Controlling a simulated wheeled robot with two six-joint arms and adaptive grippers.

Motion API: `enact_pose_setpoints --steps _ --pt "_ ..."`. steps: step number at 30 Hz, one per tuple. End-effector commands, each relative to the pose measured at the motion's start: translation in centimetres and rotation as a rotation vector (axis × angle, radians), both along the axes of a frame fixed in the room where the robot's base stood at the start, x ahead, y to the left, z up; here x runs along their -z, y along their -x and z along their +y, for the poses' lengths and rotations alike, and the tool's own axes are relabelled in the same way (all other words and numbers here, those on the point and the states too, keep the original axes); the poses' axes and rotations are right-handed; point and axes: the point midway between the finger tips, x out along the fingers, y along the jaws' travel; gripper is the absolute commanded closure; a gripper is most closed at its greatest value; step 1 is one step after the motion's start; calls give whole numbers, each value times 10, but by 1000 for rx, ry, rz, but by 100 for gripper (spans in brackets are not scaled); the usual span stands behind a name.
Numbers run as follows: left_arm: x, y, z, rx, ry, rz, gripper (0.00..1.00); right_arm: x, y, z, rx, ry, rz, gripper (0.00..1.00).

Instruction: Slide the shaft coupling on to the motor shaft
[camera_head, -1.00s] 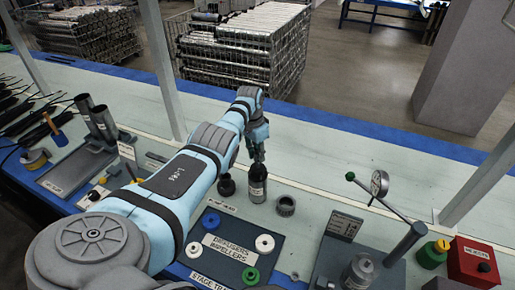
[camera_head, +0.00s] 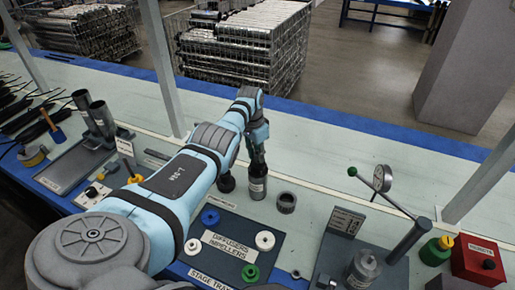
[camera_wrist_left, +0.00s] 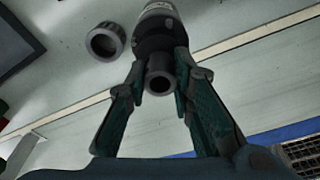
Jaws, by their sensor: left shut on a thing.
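My left gripper (camera_head: 258,153) is over the motor (camera_head: 257,184), a dark-topped cylinder with a silver, labelled body standing upright on the bench. In the left wrist view my left gripper (camera_wrist_left: 160,85) is shut on the shaft coupling (camera_wrist_left: 158,65), a small dark grey sleeve whose open end faces the camera. The motor (camera_wrist_left: 158,30) shows just beyond the sleeve, in line with it. The motor shaft is hidden, so I cannot tell whether the sleeve is around it. My right gripper is not in view.
A ribbed grey ring (camera_head: 287,202) stands just right of the motor; a dark cup (camera_head: 227,183) is close on its left. The stage tray (camera_head: 270,232) with white, blue and green discs lies nearer. A dial gauge (camera_head: 381,179) stands at right. Bench behind the motor is clear.

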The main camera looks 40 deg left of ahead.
Motion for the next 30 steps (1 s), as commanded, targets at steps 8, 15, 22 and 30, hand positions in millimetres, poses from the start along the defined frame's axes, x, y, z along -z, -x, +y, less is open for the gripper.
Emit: enact_pose_setpoints --steps 8,15,22,30 --pt "1 0 0 0 0 -1 55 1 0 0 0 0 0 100" --pt "1 0 0 0 0 0 55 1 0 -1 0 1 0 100" --pt "-26 2 1 1 -4 -5 55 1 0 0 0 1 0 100" --pt "-100 11 2 0 -1 -4 55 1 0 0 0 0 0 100"
